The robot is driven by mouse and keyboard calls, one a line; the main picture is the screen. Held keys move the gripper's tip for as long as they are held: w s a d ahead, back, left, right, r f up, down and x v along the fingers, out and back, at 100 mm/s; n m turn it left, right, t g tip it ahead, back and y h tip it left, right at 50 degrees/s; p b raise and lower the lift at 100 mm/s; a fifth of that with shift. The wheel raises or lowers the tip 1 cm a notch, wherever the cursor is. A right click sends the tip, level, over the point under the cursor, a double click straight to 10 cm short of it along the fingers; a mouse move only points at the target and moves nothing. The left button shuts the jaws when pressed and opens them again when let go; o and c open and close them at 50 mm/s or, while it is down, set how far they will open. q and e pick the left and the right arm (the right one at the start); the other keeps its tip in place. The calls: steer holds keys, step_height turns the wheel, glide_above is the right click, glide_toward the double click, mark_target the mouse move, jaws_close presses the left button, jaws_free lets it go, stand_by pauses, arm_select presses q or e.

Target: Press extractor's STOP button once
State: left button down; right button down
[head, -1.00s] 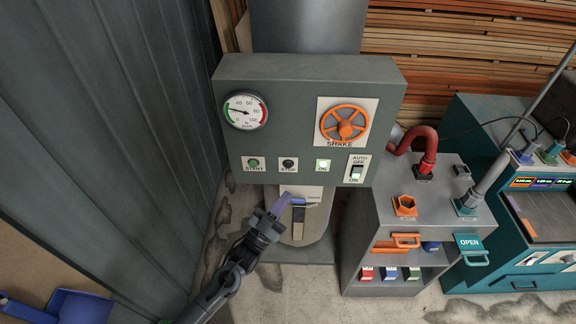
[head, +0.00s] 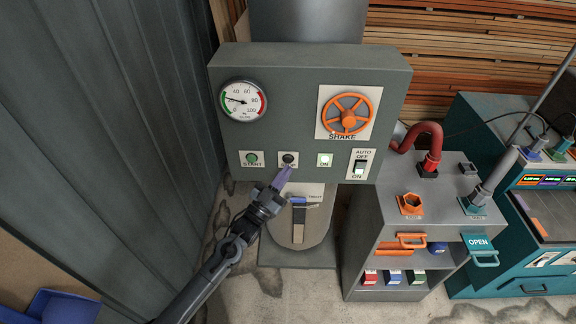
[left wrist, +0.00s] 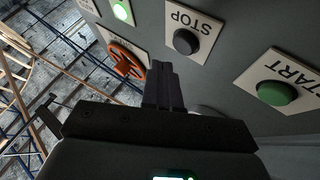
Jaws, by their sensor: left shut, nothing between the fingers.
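The extractor's grey control box (head: 305,105) carries a black STOP button (head: 289,159) on a white plate, between the green START button (head: 252,159) and a lit green ON lamp (head: 325,160). My left gripper (head: 284,176) is shut and empty, its purplish fingertips just below the STOP button and covering part of its label. In the left wrist view the STOP button (left wrist: 186,41) is in front of and to the right of the fingertips (left wrist: 162,70), with a gap in the picture; whether they touch cannot be told. My right gripper is out of view.
The box also has a gauge (head: 243,101), an orange SHAKE handwheel (head: 347,115) and an AUTO/OFF/ON switch (head: 360,166). A grey cabinet (head: 392,240) with orange handle and hoses stands right. A corrugated wall (head: 110,120) is close on the left.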

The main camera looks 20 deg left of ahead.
mark_target(288, 160)
arm_select(q)
steer(key=shift+w+a, duration=0.2)
steer(key=shift+w, duration=0.3)
stand_by(0.6)
stand_by(0.7)
steer(key=shift+w+b, duration=0.15)
steer(key=shift+b, duration=0.3)
steer(key=shift+w+a, duration=0.1)
steer(key=shift+w, duration=0.15)
steer(key=shift+w+b, duration=0.15)
steer(key=shift+b, duration=0.15)
stand_by(0.5)
